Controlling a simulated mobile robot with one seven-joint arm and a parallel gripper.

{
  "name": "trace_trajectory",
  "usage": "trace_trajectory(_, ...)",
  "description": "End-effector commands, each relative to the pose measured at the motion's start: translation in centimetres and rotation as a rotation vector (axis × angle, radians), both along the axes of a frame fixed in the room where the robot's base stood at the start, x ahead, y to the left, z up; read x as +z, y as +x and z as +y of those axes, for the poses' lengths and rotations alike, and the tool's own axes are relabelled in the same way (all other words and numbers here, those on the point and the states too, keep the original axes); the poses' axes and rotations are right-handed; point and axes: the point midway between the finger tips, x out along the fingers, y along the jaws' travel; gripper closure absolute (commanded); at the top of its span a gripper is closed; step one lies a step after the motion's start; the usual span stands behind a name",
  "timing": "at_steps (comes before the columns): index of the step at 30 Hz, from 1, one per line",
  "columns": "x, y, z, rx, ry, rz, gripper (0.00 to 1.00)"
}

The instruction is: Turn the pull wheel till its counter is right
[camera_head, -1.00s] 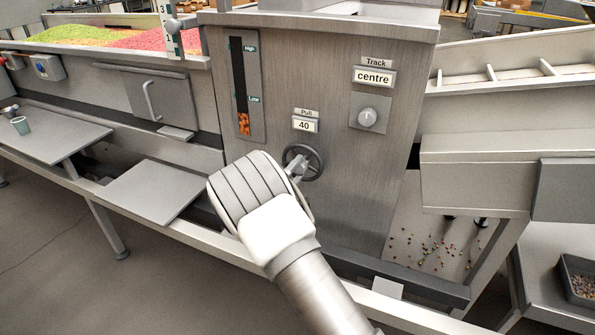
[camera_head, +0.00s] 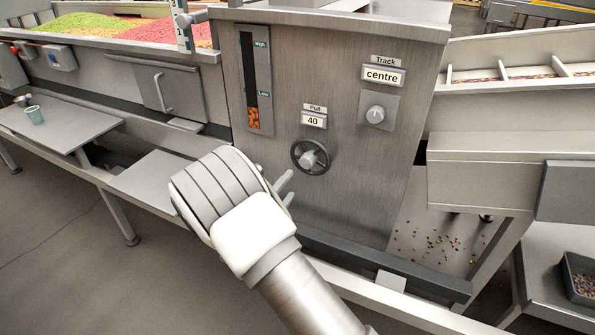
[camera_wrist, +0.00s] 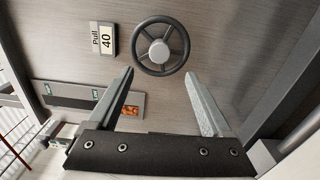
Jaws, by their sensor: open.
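The pull wheel (camera_head: 312,156) is a dark round handwheel with spokes and a pale hub, on the front of the grey metal cabinet (camera_head: 350,200). The pull counter (camera_head: 313,121) above it reads 40. My gripper (camera_head: 287,188) is just below and left of the wheel in the head view, apart from it. In the wrist view the wheel (camera_wrist: 160,48) lies beyond the tips of my gripper (camera_wrist: 160,82), between the lines of the two fingers. The fingers are spread and empty. The counter (camera_wrist: 103,40) also reads 40 there, turned sideways.
A track knob (camera_head: 376,114) sits right of the counter, under a display (camera_head: 384,76) reading "centre". A level gauge (camera_head: 253,85) with orange pieces at its bottom is at left. A dark rail (camera_head: 380,270) runs below the cabinet. Open space lies before the wheel.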

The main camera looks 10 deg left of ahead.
Motion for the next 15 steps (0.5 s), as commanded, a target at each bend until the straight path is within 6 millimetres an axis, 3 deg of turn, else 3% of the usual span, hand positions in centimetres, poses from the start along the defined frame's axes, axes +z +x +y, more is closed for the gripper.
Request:
trace_trajectory(6,0.1,-3.9,1.5,0.002,0.0,0.001,0.17)
trace_trajectory(15,0.0,-5.4,2.0,0.0,-0.001,0.0,0.17)
